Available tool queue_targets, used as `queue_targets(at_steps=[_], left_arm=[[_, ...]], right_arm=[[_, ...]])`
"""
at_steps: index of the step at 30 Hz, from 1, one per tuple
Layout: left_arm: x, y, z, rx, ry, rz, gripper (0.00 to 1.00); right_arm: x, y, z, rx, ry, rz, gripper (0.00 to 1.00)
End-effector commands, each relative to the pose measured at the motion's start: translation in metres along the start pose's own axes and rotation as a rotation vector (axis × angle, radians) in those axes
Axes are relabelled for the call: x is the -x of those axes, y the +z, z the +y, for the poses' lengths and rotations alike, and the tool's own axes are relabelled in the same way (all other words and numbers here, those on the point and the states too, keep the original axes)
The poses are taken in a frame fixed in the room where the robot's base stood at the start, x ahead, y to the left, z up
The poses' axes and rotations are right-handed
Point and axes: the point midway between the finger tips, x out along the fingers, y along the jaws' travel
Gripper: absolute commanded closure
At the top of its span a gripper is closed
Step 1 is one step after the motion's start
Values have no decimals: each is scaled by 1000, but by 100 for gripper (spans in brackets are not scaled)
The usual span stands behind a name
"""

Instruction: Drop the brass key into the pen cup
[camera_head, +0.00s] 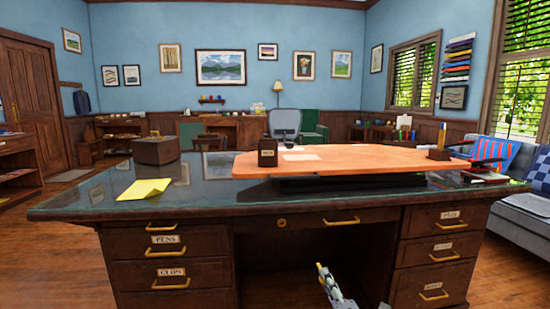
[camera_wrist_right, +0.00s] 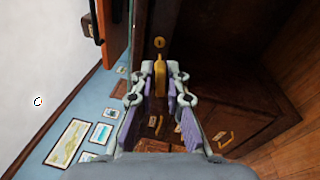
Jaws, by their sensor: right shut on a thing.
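My right gripper (camera_head: 322,268) is low in front of the desk's kneehole in the head view. In the right wrist view its fingers (camera_wrist_right: 167,82) are shut on a yellow brass piece, which looks like the brass key (camera_wrist_right: 160,76). The desk front and a keyhole plate (camera_wrist_right: 159,43) lie beyond it. A dark, upright cup with a pale label (camera_head: 267,153) stands on the desk at the left end of the orange mat. It looks like the pen cup; its label is too small to read. My left gripper is not in view.
A wooden box (camera_head: 156,150) and yellow paper (camera_head: 144,189) are at left. A holder with a pencil (camera_head: 439,154) is at right. Brass handles (camera_head: 341,221) stick out from the drawer fronts.

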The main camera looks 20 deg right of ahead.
Motion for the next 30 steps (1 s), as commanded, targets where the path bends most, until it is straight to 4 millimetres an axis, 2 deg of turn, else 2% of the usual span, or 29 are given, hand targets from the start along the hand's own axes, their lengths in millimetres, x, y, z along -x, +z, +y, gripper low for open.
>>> queue_targets(at_steps=[1,4,9,13,18,30], left_arm=[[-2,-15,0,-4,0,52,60],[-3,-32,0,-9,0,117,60],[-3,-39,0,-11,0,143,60],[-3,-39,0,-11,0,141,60],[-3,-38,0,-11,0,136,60],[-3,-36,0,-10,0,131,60]], right_arm=[[4,-12,-1,-7,4,46,100],[13,-44,-1,-23,25,171,100],[38,-94,0,-54,75,363,100],[55,-124,-2,-67,99,454,100],[60,-136,-3,-65,93,455,100],[59,-137,-1,-57,81,412,100]])
